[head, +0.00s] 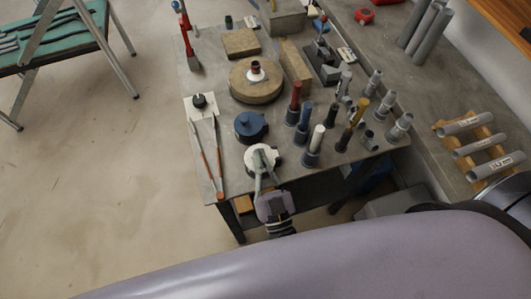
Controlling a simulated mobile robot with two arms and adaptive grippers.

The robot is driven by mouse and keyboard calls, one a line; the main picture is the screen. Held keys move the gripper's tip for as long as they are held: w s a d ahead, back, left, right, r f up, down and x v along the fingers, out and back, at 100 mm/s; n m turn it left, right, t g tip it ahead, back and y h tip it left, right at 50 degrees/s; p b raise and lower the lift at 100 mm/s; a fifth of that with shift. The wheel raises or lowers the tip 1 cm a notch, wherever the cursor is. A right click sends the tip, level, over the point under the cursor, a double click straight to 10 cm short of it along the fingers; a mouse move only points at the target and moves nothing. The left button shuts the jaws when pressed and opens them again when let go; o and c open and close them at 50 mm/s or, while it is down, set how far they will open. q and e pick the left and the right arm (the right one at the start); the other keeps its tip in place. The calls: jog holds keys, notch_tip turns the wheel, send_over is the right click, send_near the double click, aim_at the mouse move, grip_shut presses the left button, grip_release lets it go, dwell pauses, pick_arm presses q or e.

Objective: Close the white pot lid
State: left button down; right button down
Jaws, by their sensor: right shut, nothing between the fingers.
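A small round white pot (273,155) stands near the front edge of the grey table, just in front of a dark blue pot (250,126). My right gripper (259,158) reaches in from the front edge with its slim grey fingers over the top of the white pot. The fingers are shut with nothing between them. They look close to the pot's top or touching it; I cannot tell which. They hide part of the lid, so how it sits on the pot is unclear. My left gripper is out of view.
The grey table (220,100) holds a round wooden turntable (257,88) behind the pots. Several upright tubes in dark holders (311,158) stand close to the right. Long red-handled tongs (215,160) lie to the left. A folding chair (60,45) stands far left.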

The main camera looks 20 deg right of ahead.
jog(key=shift+a+f+n, duration=0.2)
jog(key=shift+n, duration=0.4)
jog(key=shift+y, duration=0.4)
jog(key=shift+f, duration=0.15)
